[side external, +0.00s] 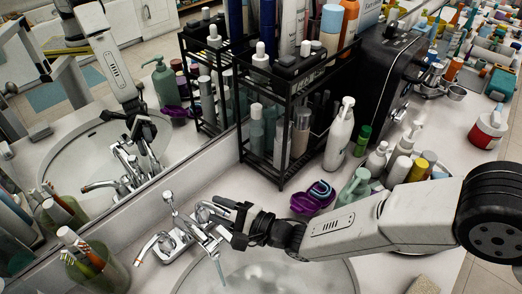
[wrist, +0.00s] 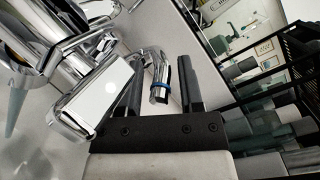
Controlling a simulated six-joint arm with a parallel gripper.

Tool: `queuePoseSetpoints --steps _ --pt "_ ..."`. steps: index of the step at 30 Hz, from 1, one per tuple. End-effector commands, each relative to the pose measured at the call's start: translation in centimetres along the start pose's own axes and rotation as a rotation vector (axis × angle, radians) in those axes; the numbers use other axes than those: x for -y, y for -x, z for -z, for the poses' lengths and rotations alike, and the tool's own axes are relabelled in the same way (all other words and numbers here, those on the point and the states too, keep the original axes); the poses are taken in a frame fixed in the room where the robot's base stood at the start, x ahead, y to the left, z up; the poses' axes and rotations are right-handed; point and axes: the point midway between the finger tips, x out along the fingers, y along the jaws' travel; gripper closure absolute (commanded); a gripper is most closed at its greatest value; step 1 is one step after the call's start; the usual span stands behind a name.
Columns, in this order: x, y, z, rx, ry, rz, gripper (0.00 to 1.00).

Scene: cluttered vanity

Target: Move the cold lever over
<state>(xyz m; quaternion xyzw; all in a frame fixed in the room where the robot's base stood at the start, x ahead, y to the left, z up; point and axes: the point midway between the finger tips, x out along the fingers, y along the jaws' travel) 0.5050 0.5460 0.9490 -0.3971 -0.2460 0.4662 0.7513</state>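The chrome faucet (side external: 180,236) stands at the back of the sink in the side external view, with an upright rod behind its spout. The cold lever (wrist: 159,72), a bent chrome handle with a blue ring, shows in the wrist view between my gripper's two dark fingers (wrist: 162,68). Gaps show on both sides of it, so my gripper is open around the lever rather than clamped on it. In the side external view my gripper (side external: 228,214) is at the faucet's right side and hides part of this lever. The other lever (side external: 146,247), with a red-orange mark, points left.
The sink basin (side external: 265,275) lies below my gripper. A purple container (side external: 308,202) and several bottles stand to the right. A black rack (side external: 285,120) of bottles stands behind. A glass jar with toothbrushes (side external: 92,262) is at left, and a mirror (side external: 150,150) runs along the back.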

Motion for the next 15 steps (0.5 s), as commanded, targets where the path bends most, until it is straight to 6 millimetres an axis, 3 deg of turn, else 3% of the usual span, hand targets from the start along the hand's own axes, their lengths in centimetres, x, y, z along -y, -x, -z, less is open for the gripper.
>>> queuePoseSetpoints --steps 15 --pt "-0.01 0.25 0.01 0.0 0.0 -0.001 0.37"
